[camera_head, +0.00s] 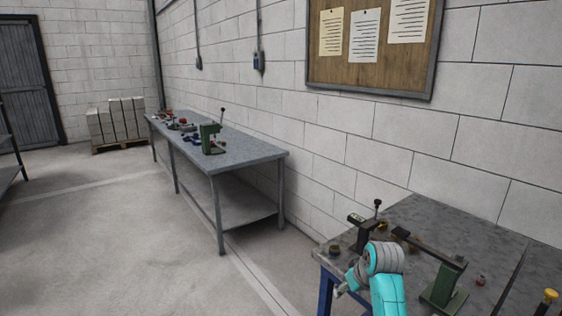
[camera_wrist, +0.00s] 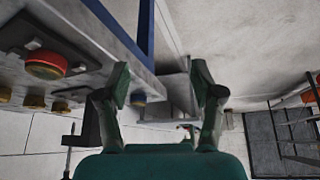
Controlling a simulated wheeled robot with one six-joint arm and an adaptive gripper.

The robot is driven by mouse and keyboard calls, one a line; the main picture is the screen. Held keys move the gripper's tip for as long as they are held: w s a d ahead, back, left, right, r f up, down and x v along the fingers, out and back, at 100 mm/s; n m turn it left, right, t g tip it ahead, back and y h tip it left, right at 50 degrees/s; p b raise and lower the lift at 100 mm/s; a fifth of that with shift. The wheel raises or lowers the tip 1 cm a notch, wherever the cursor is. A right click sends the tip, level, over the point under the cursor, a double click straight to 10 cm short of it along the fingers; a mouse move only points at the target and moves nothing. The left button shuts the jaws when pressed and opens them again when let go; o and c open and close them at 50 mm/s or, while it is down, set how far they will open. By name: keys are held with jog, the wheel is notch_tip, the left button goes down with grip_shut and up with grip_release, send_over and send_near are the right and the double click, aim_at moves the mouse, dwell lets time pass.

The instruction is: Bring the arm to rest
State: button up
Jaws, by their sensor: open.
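My gripper shows in the wrist view (camera_wrist: 161,98) with its two green-grey fingers apart and nothing between them. In the head view my cyan arm reaches in from the bottom right, at the near left corner of the close workbench (camera_head: 420,222). The fingers are small and partly hidden there. In the wrist view, which is strongly tilted, the gripper is beside the bench's edge, and bench items appear left of the fingers. Whether any finger touches the bench cannot be told.
A green stand with a dark arm (camera_head: 442,285) stands on the close bench, right of my arm. A black lever fixture (camera_head: 365,235) stands behind it. A red button (camera_wrist: 46,65) shows in the wrist view. A second workbench (camera_head: 225,160) stands along the wall.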

jog(key=s+f+m+t, duration=0.2)
jog(key=s+f+t, duration=0.1)
jog(key=s+f, duration=1.65)
jog(key=s+a+f+t+h, duration=0.1)
jog(key=s+f+t, duration=0.1)
jog(key=s, duration=0.8)
jog(key=s+r+m+t, duration=0.1)
jog(key=s+r, duration=0.2)
jog(key=s, duration=0.6)
jog(key=s+r+t, duration=0.1)
jog(key=s+r, duration=0.2)
jog(key=s, duration=0.7)
jog(key=s+r+t, duration=0.2)
jog(key=s+r, duration=0.9)
jog(key=r, duration=0.2)
jog(key=shift+r, duration=0.15)
